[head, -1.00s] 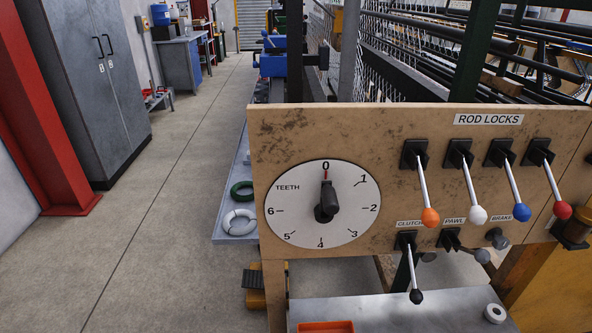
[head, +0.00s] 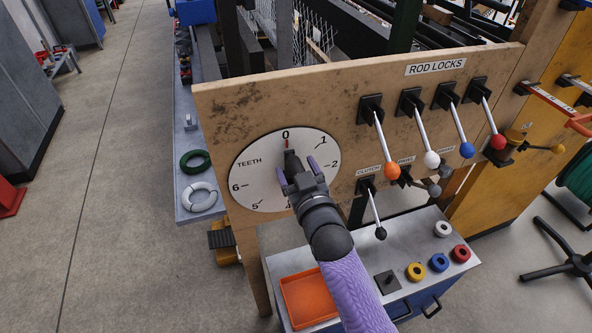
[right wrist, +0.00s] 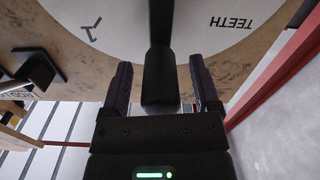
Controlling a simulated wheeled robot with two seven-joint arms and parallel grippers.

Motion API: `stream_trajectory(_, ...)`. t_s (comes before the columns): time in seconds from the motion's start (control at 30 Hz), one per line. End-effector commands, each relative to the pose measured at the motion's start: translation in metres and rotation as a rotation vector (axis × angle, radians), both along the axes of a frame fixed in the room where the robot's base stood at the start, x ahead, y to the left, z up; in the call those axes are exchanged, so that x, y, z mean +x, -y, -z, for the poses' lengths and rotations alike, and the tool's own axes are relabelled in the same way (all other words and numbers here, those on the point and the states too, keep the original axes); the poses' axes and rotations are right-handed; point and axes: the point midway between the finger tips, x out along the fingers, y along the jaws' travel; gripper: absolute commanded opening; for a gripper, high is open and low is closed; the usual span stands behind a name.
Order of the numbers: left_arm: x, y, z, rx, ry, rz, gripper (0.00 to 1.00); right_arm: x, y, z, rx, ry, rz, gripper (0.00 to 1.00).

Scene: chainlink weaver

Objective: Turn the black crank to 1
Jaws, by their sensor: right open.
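The black crank (head: 291,161) is on the round white TEETH dial (head: 249,187), and its bar points up at 0. The mark 1 (head: 322,142) is up and to the right of the crank. My right gripper (head: 297,169) is in front of the dial, open, with one finger on each side of the crank. In the right wrist view the crank (right wrist: 159,75) stands between the two spread fingers (right wrist: 161,88), with a gap on both sides. My left gripper is not in view.
Levers with orange (head: 392,171), white, blue and red knobs are right of the dial. A black-knobbed lever (head: 380,233) hangs below them. An orange tray (head: 309,301) and several coloured rings stand on the bench (head: 353,262) beneath. The floor at left is mostly clear.

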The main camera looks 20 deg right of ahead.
Motion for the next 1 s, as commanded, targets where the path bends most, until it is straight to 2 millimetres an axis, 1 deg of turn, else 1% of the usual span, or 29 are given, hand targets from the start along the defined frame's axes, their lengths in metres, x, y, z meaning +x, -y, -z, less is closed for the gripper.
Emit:
stream_trajectory(0.1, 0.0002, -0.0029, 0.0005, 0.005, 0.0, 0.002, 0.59, 0.0032, -0.0001, 0.0, 0.0, -0.001, 0.0, 0.79)
stream_trajectory(0.27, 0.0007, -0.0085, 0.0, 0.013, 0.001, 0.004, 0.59, 0.003, -0.0001, -0.0002, 0.001, -0.001, 0.0, 0.79)
stream_trajectory(0.3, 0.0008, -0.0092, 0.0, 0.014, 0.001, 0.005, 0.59, 0.003, -0.0001, -0.0002, 0.0, -0.001, 0.0, 0.74)
stream_trajectory(0.37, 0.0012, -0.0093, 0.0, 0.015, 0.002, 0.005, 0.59, 0.0029, -0.0001, -0.0001, 0.001, -0.001, 0.0, 0.62)
stream_trajectory(0.4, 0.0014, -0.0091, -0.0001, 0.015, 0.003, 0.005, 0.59, 0.0029, -0.0001, -0.0001, 0.0, -0.001, 0.0, 0.53)
stream_trajectory(0.47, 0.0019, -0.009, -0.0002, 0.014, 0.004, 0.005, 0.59, 0.0028, -0.0001, -0.0001, 0.0, -0.001, 0.0, 0.41)
stream_trajectory(0.5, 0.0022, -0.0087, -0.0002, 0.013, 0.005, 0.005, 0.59, 0.0028, -0.0001, -0.0001, 0.0, -0.001, 0.0, 0.32)
stream_trajectory(0.57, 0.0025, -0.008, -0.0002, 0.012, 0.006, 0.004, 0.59, 0.0028, -0.0001, -0.0001, 0.0, -0.001, 0.0, 0.19)
stream_trajectory(0.6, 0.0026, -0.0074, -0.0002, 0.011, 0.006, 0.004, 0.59, 0.0027, -0.0002, 0.0, 0.0, -0.001, 0.0, 0.11)
stream_trajectory(0.67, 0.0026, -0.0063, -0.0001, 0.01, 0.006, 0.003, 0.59, 0.0027, -0.0002, 0.0, 0.0, -0.001, 0.0, 0.0)
stream_trajectory(1.0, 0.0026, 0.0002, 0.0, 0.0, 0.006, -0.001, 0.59, 0.0026, -0.0003, 0.0001, 0.0, -0.001, -0.001, 0.0)
